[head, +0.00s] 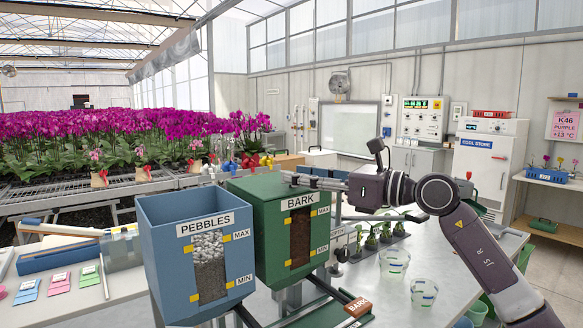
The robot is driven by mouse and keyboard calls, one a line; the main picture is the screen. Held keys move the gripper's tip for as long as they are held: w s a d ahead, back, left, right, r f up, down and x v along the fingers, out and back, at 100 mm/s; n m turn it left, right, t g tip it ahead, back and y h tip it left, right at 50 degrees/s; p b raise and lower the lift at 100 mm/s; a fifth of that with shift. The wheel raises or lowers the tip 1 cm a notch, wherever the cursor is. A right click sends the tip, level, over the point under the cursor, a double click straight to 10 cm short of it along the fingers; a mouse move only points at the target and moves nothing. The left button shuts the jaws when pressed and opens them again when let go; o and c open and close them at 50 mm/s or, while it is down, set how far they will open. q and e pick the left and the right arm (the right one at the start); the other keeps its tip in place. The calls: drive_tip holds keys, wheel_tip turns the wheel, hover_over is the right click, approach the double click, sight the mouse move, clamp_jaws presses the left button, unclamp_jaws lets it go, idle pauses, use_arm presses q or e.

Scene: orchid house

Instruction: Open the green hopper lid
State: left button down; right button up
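The green hopper (267,232), labelled BARK, stands in the middle of the head view, with dark bark behind its window. Its green lid (258,186) appears to lie flat over the top. My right gripper (290,180) reaches in from the right, its fingers pointing left at the lid's front right part. The fingers lie at or just above the lid; I cannot tell whether they touch it or hold a handle, nor how far apart they are. My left gripper is not in view.
A blue PEBBLES hopper (162,262) stands close on the left. Clear cups (394,262) and small potted plants (371,240) are on the table to the right, under my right arm. A blue tray (50,260) and coloured cards lie at left.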

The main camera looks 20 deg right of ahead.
drive_tip(key=shift+x, duration=1.2)
drive_tip(key=shift+s, duration=0.1)
drive_tip(key=shift+c, duration=0.3)
clamp_jaws()
